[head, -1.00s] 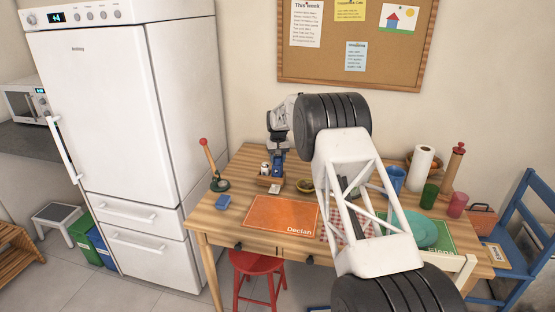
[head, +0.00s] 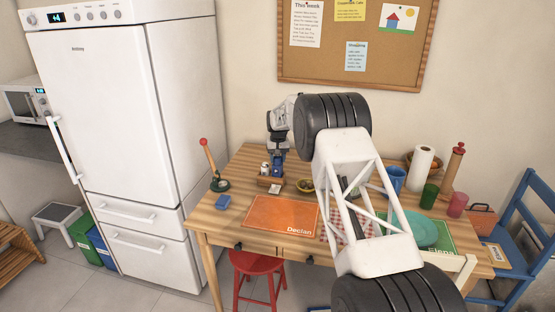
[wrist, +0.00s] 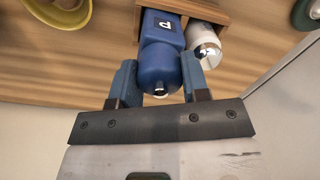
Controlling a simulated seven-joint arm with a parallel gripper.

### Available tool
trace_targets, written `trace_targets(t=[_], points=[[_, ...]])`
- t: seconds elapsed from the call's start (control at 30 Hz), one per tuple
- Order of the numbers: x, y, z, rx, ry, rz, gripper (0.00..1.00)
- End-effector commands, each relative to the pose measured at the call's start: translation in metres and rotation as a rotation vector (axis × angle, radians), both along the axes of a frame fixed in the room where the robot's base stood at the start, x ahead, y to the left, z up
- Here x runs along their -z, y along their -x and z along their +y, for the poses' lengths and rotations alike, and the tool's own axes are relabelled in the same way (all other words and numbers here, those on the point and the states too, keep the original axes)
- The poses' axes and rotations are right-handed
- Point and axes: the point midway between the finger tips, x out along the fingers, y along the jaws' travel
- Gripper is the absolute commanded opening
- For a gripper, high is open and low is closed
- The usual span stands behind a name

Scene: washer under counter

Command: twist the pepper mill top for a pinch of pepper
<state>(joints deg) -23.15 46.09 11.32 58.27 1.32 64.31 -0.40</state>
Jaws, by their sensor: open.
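The blue pepper mill (wrist: 160,60), marked with a white P, stands in a small wooden caddy (wrist: 190,7). It also shows in the head view as a small blue shape (head: 277,167) in the caddy (head: 268,182), below my gripper (head: 278,150). In the wrist view my gripper (wrist: 158,86) is open, with one blue finger on each side of the mill's rounded top. I cannot tell whether either finger touches it. A white shaker with a shiny metal top (wrist: 206,48) stands right beside the mill, close to the right finger.
A yellow bowl (head: 305,185) is near the caddy; it also shows in the wrist view (wrist: 60,14). An orange placemat (head: 275,214) lies in front. A red-knobbed stand (head: 208,155) and a blue box (head: 223,202) are left. The wall rises behind the table.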

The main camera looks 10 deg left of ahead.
Motion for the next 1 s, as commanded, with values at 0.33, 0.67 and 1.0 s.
trace_targets(t=[0.33, 0.67, 1.0], points=[[0.000, 0.000, 0.000, 0.000, 0.000, 0.000, 0.68], [-0.007, 0.000, 0.000, 0.000, 0.000, -0.001, 0.68], [-0.044, 0.000, -0.001, 0.000, 0.000, -0.001, 0.68]])
